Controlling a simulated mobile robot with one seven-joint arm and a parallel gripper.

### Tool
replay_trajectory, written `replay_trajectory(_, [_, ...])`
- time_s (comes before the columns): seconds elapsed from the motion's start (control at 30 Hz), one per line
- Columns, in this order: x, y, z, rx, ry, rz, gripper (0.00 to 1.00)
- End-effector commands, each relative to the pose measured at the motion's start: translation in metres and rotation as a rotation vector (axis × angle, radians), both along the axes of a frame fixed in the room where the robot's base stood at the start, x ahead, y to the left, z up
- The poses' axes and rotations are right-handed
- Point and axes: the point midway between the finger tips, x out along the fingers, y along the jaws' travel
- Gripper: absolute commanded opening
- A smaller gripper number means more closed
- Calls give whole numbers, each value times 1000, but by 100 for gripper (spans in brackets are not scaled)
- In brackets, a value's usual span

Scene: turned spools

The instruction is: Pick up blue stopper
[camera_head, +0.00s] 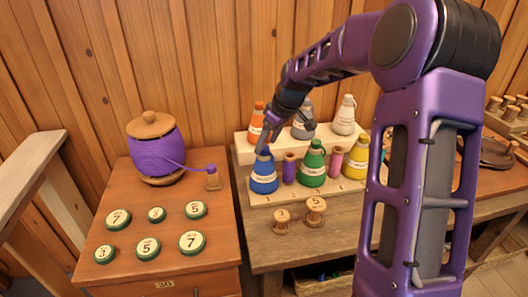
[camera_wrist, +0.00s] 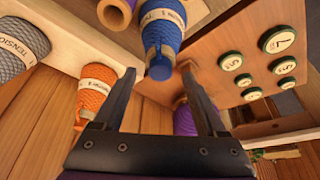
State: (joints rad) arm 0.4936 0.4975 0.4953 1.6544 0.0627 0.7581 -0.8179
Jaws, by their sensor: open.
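The blue stopper (camera_head: 265,153) tops the blue bottle (camera_head: 264,178), at the left end of the front row on the wooden stepped rack. In the wrist view the stopper (camera_wrist: 159,68) shows between the spread finger ends, with the blue bottle (camera_wrist: 162,28) behind it. My gripper (camera_head: 284,138) is open and empty above the rack's left end. One finger ends close to the stopper in the head view; I cannot tell whether it touches.
A green bottle (camera_head: 312,165), purple spool (camera_head: 289,168), pink spool (camera_head: 335,161) and yellow bottle (camera_head: 357,158) share the front row. An orange bottle (camera_head: 256,122) stands behind the blue one. A purple yarn spool (camera_head: 157,152) and several numbered discs sit on the left cabinet.

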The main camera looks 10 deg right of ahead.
Motion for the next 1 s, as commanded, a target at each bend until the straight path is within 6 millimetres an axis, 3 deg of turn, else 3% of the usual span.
replay_trajectory(0.1, [4, 5, -14, 1, 1, 0, 74])
replay_trajectory(0.33, [5, 5, -15, 0, -1, 0, 74])
replay_trajectory(0.73, [5, 5, -15, 0, -1, 0, 2])
replay_trajectory(1.0, [5, 5, -15, 0, -1, 0, 0])
